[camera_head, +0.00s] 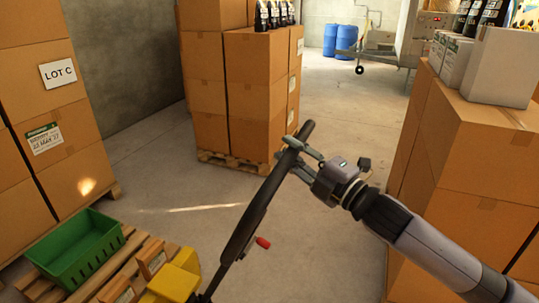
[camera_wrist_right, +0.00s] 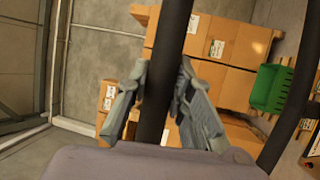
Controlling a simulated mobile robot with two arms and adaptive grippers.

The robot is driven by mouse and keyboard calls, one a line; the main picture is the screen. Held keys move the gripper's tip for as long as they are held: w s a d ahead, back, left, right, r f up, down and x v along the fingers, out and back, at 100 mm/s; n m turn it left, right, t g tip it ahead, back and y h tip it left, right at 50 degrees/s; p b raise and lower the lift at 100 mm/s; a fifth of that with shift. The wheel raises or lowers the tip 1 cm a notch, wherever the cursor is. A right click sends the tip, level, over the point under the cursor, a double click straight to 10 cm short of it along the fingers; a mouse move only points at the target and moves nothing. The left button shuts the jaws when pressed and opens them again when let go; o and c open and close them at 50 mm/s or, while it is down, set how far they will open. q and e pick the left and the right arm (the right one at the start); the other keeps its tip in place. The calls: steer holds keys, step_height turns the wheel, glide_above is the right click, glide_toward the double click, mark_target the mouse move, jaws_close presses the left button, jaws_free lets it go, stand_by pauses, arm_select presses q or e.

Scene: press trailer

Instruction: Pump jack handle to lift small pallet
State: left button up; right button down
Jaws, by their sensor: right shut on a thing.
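The jack handle (camera_head: 256,213) is a long black bar that rises at a slant from the lower middle of the head view. A small red lever (camera_head: 262,242) sticks out beside it. Part of the yellow jack body (camera_head: 174,280) shows at the bottom edge. My right gripper (camera_head: 298,152) is shut on the handle near its upper end. In the right wrist view the handle (camera_wrist_right: 168,60) passes between both fingers. The small pallet (camera_head: 105,276) is at the lower left, with a green crate (camera_head: 90,268) and small boxes on it. My left gripper is not in view.
Tall carton stacks stand at the left (camera_head: 60,95), on a pallet at the back middle (camera_head: 213,90), and at the right (camera_head: 450,165), close to my right arm. Blue barrels (camera_head: 346,40) stand far back. The concrete floor between the stacks is clear.

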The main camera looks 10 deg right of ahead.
steer(key=shift+s+d+f, duration=0.3)
steer(key=shift+s+d, duration=0.05)
steer(key=shift+d, duration=0.3)
steer(key=c, duration=1.4)
jaws_free()
steer(key=shift+c, duration=0.2)
steer(key=shift+o, duration=0.2)
steer(key=v, duration=1.2)
